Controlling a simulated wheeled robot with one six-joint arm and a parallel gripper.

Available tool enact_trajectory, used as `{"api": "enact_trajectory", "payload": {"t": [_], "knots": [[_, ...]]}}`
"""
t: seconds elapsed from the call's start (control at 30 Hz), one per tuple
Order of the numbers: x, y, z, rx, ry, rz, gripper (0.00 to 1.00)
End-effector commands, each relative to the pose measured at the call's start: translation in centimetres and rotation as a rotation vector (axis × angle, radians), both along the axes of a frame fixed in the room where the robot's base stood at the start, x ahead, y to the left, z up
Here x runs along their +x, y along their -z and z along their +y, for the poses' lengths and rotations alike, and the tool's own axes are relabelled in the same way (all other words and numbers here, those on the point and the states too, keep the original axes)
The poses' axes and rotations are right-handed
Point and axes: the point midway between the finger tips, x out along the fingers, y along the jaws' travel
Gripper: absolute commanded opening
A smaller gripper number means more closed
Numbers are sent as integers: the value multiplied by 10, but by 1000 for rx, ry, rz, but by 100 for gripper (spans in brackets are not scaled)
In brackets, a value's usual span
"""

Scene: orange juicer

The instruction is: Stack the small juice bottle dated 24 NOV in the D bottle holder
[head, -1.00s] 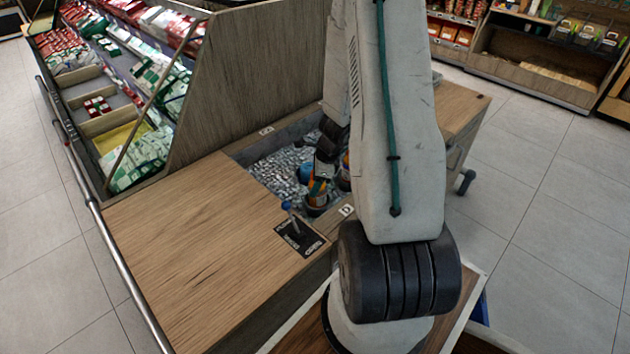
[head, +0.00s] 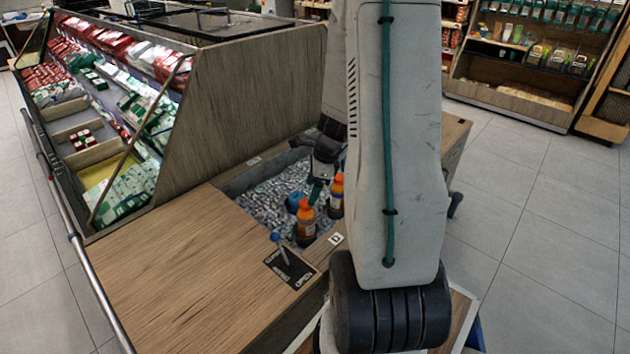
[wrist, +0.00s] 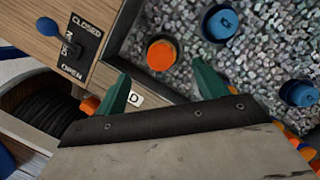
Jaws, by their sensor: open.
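An orange-capped juice bottle (head: 305,222) stands upright in the bin near the D label (head: 336,239), and its lower part looks dark, as if in a holder. I cannot read a date on it. In the wrist view its orange cap (wrist: 161,54) lies just beyond the fingertips, with the D label (wrist: 133,98) between the fingers. My gripper (wrist: 162,74) is open and empty, its two green fingers apart. In the head view my gripper (head: 320,178) is above and behind this bottle. A second orange bottle (head: 336,195) stands to its right, partly hidden by my arm.
Blue caps (wrist: 221,23) (wrist: 300,94) stand among the ice-like grey pieces. A lever panel marked CLOSED and OPEN (head: 289,268) is on the wooden counter (head: 190,270). A wooden partition (head: 250,90) rises behind the bin. More orange things (wrist: 300,145) show at the lower right.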

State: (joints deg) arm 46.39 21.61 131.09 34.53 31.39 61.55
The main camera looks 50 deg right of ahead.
Motion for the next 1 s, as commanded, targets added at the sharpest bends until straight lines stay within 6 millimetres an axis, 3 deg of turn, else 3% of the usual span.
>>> {"api": "enact_trajectory", "payload": {"t": [0.2,0.33,0.5,0.67,0.8,1.0], "knots": [[-4,-23,-4,-3,-6,-3,72],[2,-46,14,-26,-124,-22,72],[9,-108,82,-109,-550,-86,72],[-10,-166,156,-204,-1037,-142,72],[-45,-204,209,-288,-1451,-176,72],[-107,-239,256,-409,-1979,-197,72]]}}
